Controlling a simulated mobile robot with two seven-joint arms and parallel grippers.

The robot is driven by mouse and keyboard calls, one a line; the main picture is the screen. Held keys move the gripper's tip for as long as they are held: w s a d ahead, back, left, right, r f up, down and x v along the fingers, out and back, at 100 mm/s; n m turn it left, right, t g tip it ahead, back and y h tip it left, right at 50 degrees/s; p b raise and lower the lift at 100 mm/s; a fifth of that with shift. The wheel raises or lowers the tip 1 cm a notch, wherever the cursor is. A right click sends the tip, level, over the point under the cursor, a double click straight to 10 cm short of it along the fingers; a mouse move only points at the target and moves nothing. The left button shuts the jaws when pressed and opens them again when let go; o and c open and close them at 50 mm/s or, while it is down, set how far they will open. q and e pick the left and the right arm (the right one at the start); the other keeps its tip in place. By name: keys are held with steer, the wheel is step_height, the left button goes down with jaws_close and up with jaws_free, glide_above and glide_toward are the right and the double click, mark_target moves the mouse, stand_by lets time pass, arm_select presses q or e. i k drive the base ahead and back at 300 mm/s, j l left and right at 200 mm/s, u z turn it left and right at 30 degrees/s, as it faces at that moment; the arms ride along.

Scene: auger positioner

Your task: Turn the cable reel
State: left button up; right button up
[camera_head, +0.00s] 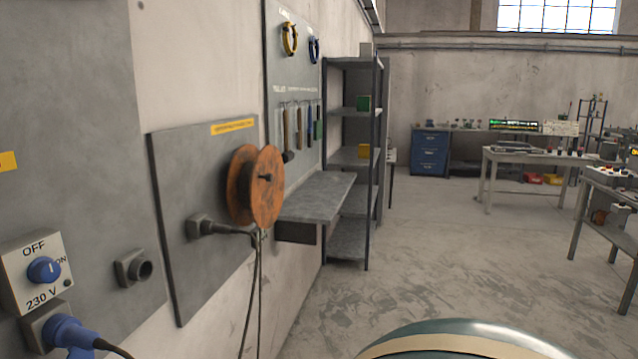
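The orange-brown cable reel (265,190) is mounted on a grey wall panel (185,255) to the left of centre. Its round face looks toward the right and has a small dark hub. A dark cable (260,290) hangs down from below the reel. A grey socket with a plug (203,227) sits on the same panel, and its lead runs toward the reel's underside. Neither of my grippers shows in this view.
A switch box (38,272) and blue plug (68,334) are at the near left, beside an empty grey socket (134,267). A wall shelf (318,196) and a rack (350,205) stand just beyond the reel. Open floor (440,260) lies to the right, before the workbenches.

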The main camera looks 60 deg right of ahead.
mark_target(267, 179)
steer(key=z, duration=1.7)
steer(key=i+l, duration=0.3)
steer(key=l, duration=0.2)
steer(key=i+l, duration=0.3)
steer(key=l, duration=0.2)
steer(key=i+l, duration=0.35)
steer(key=l, duration=0.15)
